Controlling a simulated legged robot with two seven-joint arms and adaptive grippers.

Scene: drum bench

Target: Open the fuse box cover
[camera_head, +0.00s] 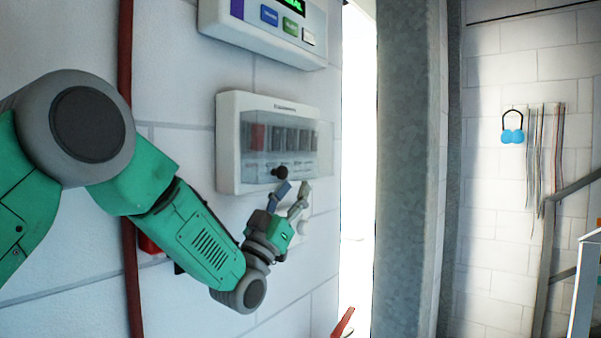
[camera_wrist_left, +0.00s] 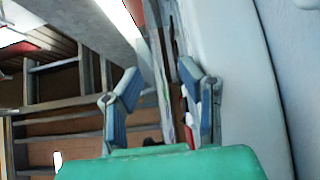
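The fuse box (camera_head: 228,150) is a white case on the left wall. Its clear cover (camera_head: 310,140) lies over a row of dark switches and one red switch. A black knob (camera_head: 280,172) sits at the cover's lower edge. My left gripper (camera_head: 291,187) is just below the knob, its fingers spread and pointing up. One fingertip is close to the knob; I cannot tell if they touch. In the left wrist view the two fingers (camera_wrist_left: 163,90) stand apart with nothing clearly held between them. My right gripper is not in view.
A control panel (camera_head: 265,30) with coloured buttons is above the fuse box. A red pipe (camera_head: 127,250) runs down the wall at left. A grey column (camera_head: 405,170) stands to the right. Blue ear muffs (camera_head: 512,135) and hanging cables (camera_head: 543,150) are on the far wall, near a railing (camera_head: 548,250).

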